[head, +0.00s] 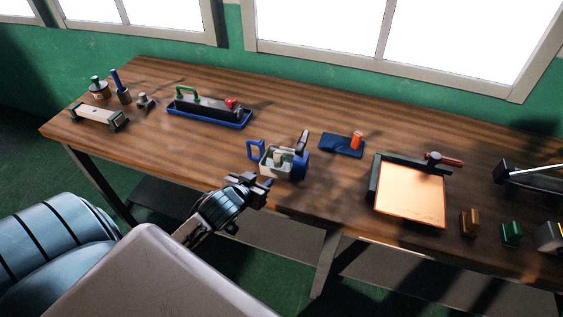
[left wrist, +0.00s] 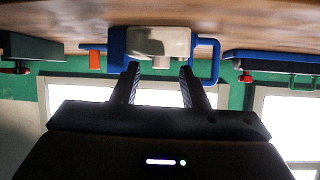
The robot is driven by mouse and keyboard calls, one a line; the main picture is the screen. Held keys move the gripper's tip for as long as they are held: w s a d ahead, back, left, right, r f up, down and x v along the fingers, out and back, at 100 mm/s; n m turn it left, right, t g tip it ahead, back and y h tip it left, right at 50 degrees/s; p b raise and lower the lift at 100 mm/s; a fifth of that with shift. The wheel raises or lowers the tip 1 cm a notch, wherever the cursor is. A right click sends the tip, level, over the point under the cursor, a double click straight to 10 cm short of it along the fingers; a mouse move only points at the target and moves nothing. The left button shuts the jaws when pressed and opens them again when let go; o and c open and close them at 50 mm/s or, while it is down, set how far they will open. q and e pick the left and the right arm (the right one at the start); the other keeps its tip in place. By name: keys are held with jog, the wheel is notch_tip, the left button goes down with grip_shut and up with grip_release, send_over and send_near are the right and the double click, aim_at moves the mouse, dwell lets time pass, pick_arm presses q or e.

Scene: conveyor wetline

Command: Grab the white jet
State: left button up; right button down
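A pale white-grey block-like piece (head: 272,164) with a short knob stands at the middle of the table's near edge, against a blue body with a loop handle (head: 256,148). I take the white part to be the jet, but cannot be sure. The white piece also shows in the left wrist view (left wrist: 160,42), upside down, with its knob between the fingertip lines. My left gripper (head: 257,187) is open and empty, just in front of the white piece at the table edge. Its fingers (left wrist: 160,76) are spread and apart from the piece. My right gripper is not in view.
A blue tray (head: 245,122) with a black tool lies at back left. A blue pad with an orange cylinder (head: 357,139) is right of the white piece. A board with a pale sheet (head: 410,195) lies further right. Small brown and green blocks (head: 512,234) stand beyond.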

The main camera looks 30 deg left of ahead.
aim_at(276, 157)
pick_arm(q)
jog(key=shift+t, duration=0.8)
jog(key=w+a, duration=0.1)
jog(key=w+a+r, duration=0.1)
jog(key=w, duration=0.1)
jog(key=shift+w, duration=0.25)
jog(key=x, duration=0.2)
jog(key=p+x, duration=0.1)
jog(key=x, duration=0.1)
jog(key=shift+w+d, duration=0.2)
jog(key=shift+d, duration=0.05)
jog(key=shift+w+a+f+p, duration=0.1)
jog(key=shift+w+f+p, duration=0.1)
jog(key=shift+w+p, duration=0.3)
jog(key=p+x, duration=0.1)
jog(key=x, duration=0.2)
jog(key=shift+w+d, duration=0.1)
jog(key=shift+d, duration=0.15)
jog(key=shift+w+f, duration=0.45)
jog(key=shift+w, duration=0.05)
jog(key=c, duration=0.8)
jog(key=shift+r, duration=0.15)
